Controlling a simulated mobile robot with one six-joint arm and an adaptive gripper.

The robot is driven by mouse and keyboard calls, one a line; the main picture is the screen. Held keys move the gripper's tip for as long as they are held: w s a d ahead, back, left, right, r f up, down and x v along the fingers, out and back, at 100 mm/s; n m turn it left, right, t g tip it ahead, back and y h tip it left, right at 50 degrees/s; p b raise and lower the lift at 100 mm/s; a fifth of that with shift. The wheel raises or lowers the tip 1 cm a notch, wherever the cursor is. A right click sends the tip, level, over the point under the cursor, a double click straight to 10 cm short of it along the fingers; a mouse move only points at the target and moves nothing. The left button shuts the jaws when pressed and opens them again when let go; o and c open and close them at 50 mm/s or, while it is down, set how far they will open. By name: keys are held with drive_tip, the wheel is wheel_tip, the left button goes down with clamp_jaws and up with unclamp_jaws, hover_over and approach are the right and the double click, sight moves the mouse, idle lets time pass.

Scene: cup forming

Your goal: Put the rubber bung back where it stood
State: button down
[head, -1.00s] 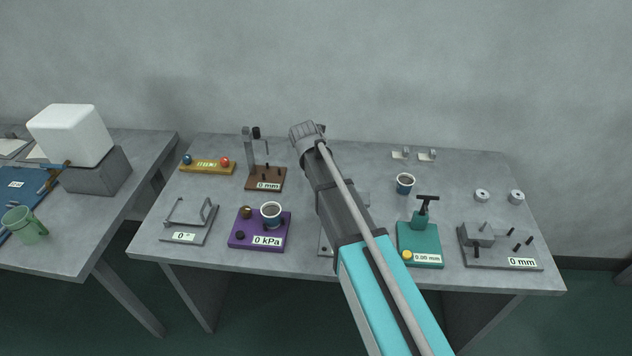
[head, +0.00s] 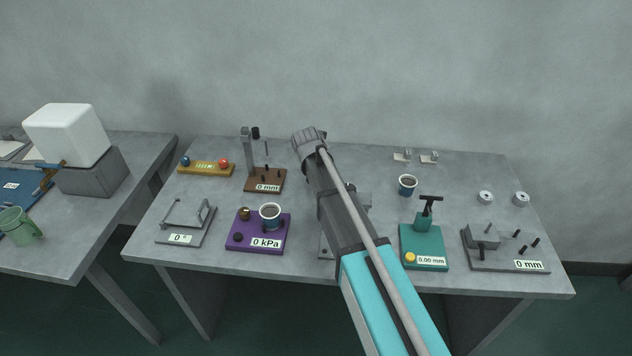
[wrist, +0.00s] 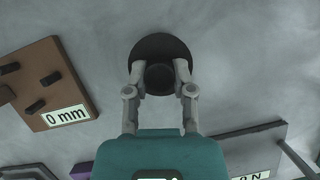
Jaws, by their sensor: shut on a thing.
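The rubber bung (wrist: 160,50) is a dark round piece with a wide rim, seen from above in the wrist view. My gripper (wrist: 159,77) is shut on its narrower middle part, one finger on each side. Grey tabletop shows all around the bung; I cannot tell whether it touches the table or hangs just above it. In the head view my arm reaches to the back middle of the table, and its wrist hides the fingers and the bung.
In the wrist view a brown stand reading 0 mm (wrist: 50,85) lies left of the bung, and a grey device (wrist: 256,145) lower right. In the head view, a purple pressure device (head: 245,245), a teal device (head: 424,245) and a blue cup (head: 408,184) stand around my arm.

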drive_tip(key=shift+f+b, duration=0.45)
drive_tip(key=shift+f, duration=0.35)
drive_tip(key=shift+f, duration=0.2)
drive_tip(key=shift+c, duration=2.4)
unclamp_jaws()
drive_tip(key=shift+r, duration=0.1)
drive_tip(key=p+v, duration=0.3)
drive_tip(key=shift+r, duration=0.2)
drive_tip(key=d+p+v, duration=0.1)
drive_tip(key=p+v, duration=0.7)
drive_tip(key=shift+a+r, duration=0.45)
drive_tip(key=shift+a, duration=0.1)
drive_tip(key=shift+s, duration=0.15)
